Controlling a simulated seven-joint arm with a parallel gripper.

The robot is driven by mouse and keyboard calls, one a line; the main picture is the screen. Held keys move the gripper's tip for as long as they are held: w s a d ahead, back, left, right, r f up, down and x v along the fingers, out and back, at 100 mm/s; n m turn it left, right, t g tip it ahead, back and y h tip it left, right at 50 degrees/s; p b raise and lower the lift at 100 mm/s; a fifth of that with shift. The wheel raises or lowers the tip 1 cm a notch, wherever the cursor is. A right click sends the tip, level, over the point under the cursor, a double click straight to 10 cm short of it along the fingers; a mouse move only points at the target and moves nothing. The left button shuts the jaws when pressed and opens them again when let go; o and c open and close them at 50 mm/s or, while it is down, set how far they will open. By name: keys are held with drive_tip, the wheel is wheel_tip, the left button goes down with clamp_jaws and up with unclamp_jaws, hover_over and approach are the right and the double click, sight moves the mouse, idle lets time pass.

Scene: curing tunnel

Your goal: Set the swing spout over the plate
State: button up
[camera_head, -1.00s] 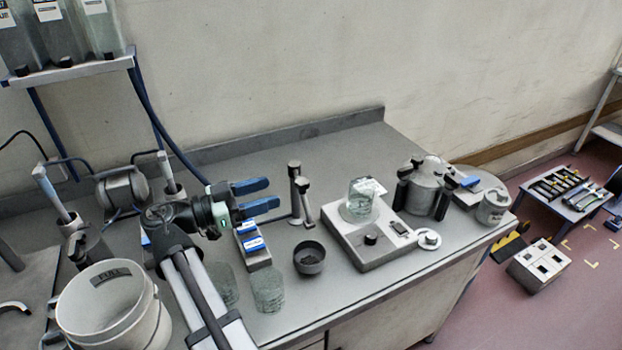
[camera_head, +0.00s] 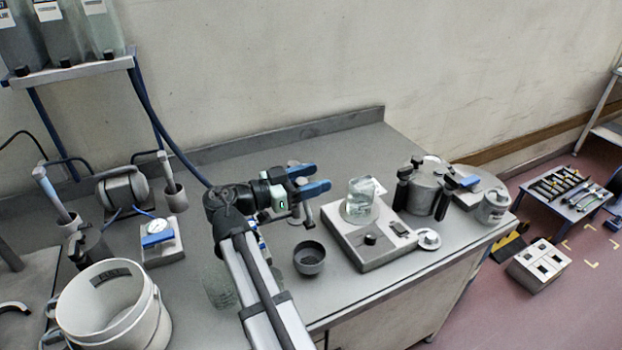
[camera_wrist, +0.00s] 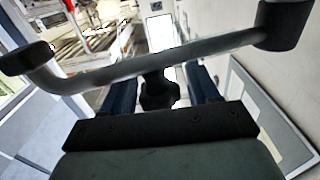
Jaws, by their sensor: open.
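The swing spout (camera_head: 308,214) stands on the bench left of the hot plate and is mostly hidden behind my gripper in the head view. In the wrist view its grey tube (camera_wrist: 150,69) crosses the picture, with a dark end at each side. My gripper (camera_head: 322,176) is open with its blue fingers at the spout, pointing right. In the wrist view a dark upright piece shows between the fingers (camera_wrist: 160,92); I cannot tell whether they touch it. The plate (camera_head: 372,258) is a pale box with a knob, and a glass beaker (camera_head: 360,205) stands on it.
A dark bowl (camera_head: 309,262) sits in front of the spout. A lidded metal pot (camera_head: 425,190) stands right of the plate, near a small white disc (camera_head: 427,239). A gauge block (camera_head: 160,243) and a white bucket (camera_head: 112,305) are at left.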

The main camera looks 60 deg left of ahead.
clamp_jaws()
idle(0.5)
